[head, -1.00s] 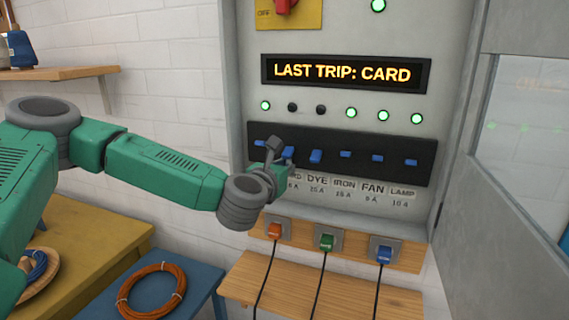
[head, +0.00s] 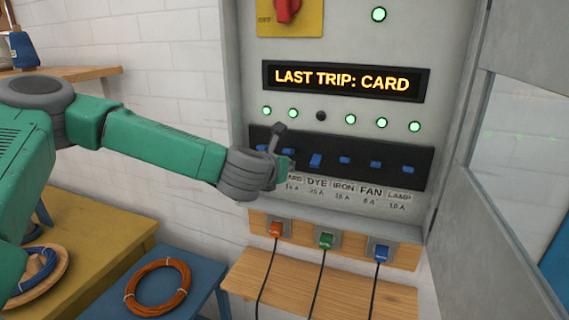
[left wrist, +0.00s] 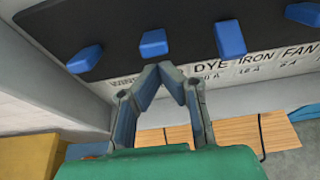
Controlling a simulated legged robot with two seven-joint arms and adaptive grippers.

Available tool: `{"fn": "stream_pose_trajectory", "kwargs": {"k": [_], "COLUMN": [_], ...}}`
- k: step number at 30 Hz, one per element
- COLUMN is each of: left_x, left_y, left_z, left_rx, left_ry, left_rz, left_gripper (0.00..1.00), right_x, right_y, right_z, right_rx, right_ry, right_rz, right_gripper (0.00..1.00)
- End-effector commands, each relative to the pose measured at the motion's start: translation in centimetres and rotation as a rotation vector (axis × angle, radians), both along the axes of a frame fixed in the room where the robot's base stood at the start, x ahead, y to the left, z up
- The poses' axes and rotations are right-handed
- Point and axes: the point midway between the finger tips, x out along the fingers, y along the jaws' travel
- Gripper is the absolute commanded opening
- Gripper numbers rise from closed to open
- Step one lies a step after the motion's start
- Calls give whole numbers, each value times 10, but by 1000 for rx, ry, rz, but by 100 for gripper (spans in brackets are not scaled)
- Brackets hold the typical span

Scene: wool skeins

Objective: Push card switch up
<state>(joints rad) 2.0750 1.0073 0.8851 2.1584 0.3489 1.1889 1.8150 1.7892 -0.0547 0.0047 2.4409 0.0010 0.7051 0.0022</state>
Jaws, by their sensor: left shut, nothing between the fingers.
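The card switch is a blue rocker (left wrist: 153,43) on the black switch panel (left wrist: 110,20), just above my fingertips in the left wrist view. In that view it sits level with the blue switch to its left. My right gripper is not in view.
The dye switch (head: 316,160) sits lower than its neighbours, with a dark light (head: 321,116) above it. The display (head: 346,80) reads "LAST TRIP: CARD". An open cabinet door (head: 480,190) stands right. Plugs and a wooden shelf (head: 285,280) are below.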

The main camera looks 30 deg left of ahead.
Motion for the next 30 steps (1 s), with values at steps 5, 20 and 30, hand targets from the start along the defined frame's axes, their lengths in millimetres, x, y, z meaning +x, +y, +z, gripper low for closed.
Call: {"fn": "stream_pose_trajectory", "kwargs": {"k": [5, 20, 30], "left_x": [0, 0, 5], "left_y": [0, 0, 4], "left_z": [4, 18, -2], "left_rx": [-1, 0, 1], "left_ry": [-1, -4, -3], "left_rz": [0, 0, 1], "left_gripper": [0, 0, 0], "right_x": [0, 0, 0], "right_y": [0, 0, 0], "right_z": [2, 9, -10], "right_rx": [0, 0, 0], "right_ry": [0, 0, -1], "right_rz": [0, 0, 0], "right_gripper": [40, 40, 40]}}
